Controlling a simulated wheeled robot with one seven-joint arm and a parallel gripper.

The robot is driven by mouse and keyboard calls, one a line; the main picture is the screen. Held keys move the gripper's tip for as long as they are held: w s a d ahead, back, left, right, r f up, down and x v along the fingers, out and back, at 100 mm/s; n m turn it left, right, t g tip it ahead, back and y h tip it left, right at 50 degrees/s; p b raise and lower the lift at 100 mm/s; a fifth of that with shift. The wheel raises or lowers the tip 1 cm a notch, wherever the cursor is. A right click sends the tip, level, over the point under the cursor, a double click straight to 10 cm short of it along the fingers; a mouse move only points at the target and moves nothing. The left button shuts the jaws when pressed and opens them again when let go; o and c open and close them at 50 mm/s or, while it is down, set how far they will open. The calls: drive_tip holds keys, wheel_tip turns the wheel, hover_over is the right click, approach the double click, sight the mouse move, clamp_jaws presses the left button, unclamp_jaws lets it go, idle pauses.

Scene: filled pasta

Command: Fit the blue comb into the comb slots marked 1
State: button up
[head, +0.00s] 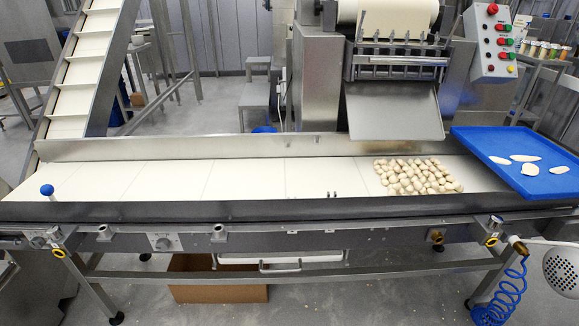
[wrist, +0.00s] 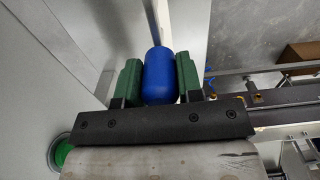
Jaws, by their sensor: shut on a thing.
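In the wrist view my gripper (wrist: 159,75), with two green finger pads, is shut on a smooth blue rounded handle (wrist: 160,78). I take it to be the blue comb's handle, but no teeth show. A thin grey-blue strip shows beyond it. My gripper is not in the head view. In the head view a row of upright metal fingers (head: 400,62) sits on the machine above the belt. I cannot make out any slots marked 1. Two small dark pegs (head: 332,194) stand at the belt's front edge.
The white belt (head: 240,178) is mostly clear, with filled pasta (head: 415,176) heaped at its right. A blue tray (head: 540,183) holds several pale pieces. A blue ball knob (head: 47,190) stands at the belt's left end.

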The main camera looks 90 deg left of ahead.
drive_tip(key=shift+r, duration=1.55)
